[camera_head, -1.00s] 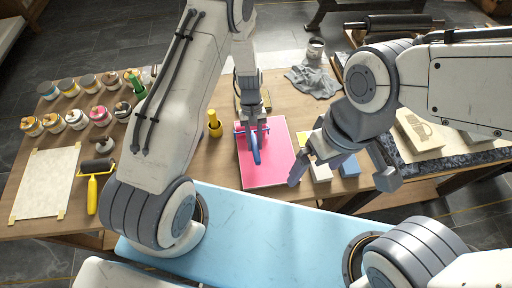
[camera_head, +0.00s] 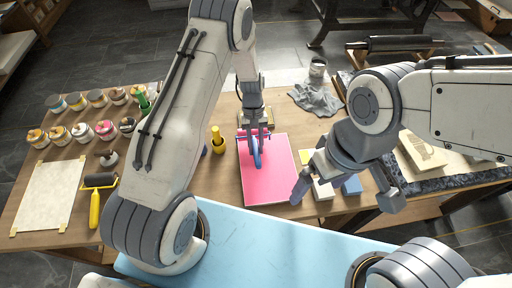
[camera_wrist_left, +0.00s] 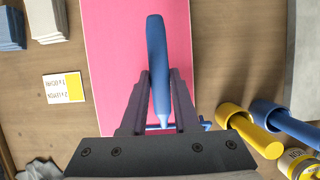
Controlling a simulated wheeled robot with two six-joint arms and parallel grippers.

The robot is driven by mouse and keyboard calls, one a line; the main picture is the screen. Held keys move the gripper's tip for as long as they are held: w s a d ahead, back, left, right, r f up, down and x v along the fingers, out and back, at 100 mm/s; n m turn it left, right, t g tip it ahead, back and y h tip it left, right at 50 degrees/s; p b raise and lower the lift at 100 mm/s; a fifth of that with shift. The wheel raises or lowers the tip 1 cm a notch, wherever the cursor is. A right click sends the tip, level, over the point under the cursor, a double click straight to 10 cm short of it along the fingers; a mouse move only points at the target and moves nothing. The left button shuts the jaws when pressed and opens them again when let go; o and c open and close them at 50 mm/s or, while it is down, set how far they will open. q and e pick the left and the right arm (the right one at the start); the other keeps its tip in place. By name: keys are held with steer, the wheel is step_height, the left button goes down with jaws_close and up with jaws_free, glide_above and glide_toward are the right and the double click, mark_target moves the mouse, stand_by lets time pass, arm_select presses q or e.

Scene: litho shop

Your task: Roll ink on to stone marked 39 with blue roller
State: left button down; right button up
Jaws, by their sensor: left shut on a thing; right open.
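My left gripper (camera_head: 255,133) is shut on the blue roller (camera_head: 257,153), whose handle points toward me. In the left wrist view the handle (camera_wrist_left: 156,60) rises between the two fingers; the roller's drum is mostly hidden by the gripper. The roller is over the far part of a bright pink slab (camera_head: 268,180); I cannot tell whether it touches. My right gripper (camera_head: 345,186) is open and empty above the front right of the table. A pale stone (camera_head: 421,152) with a drawing lies at the right, partly behind my right arm. I cannot read the number 39 anywhere.
Several ink jars (camera_head: 106,130) stand at the left. A black roller with a yellow handle (camera_head: 95,208) lies beside a taped paper sheet (camera_head: 48,195). A yellow holder (camera_head: 217,142) stands left of the slab. A grey cloth (camera_head: 316,99), white block (camera_head: 322,190) and blue block (camera_head: 352,186) lie right of it.

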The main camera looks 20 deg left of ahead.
arm_select(q)
steer(key=shift+r, duration=0.4)
steer(key=shift+f, duration=0.1)
steer(key=shift+d, duration=0.15)
steer(key=w+d+b, duration=0.1)
steer(key=d, duration=0.1)
steer(key=d+f, duration=0.1)
steer(key=d, duration=0.1)
steer(key=w+d+b, duration=0.1)
steer(key=d, duration=0.1)
steer(key=shift+w+d+f+b, duration=0.15)
steer(key=shift+w+f+b, duration=0.15)
steer(key=shift+w, duration=0.05)
steer(key=shift+w+d, duration=0.2)
steer(key=shift+d, duration=0.3)
steer(key=shift+f+b, duration=0.65)
steer(key=shift+f, duration=0.1)
